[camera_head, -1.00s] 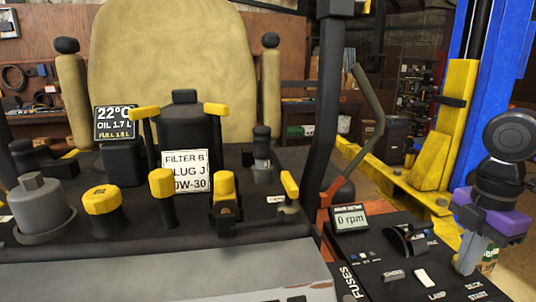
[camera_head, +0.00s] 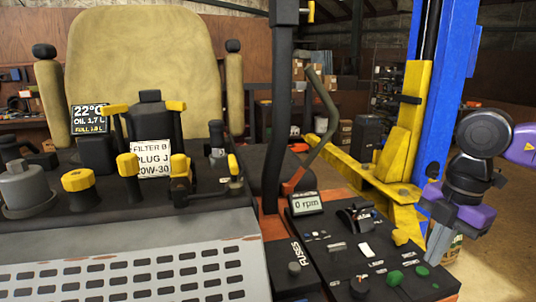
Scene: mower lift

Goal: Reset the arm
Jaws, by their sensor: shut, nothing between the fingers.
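My gripper (camera_head: 437,249) is at the right of the view, fingers pointing down and shut with nothing between them. It hangs in front of the blue lift post and beside the right edge of the mower's side control panel (camera_head: 318,240), apart from it as far as I can tell. My wrist and purple arm parts rise above it to the right edge.
The blue lift post (camera_head: 452,70) and yellow lift arm (camera_head: 395,140) stand behind my gripper. The mower's seat (camera_head: 140,60), black roll bar (camera_head: 281,110), display reading 0 rpm (camera_head: 306,203) and perforated grey panel (camera_head: 130,270) fill the left and middle. Bare floor shows at far right.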

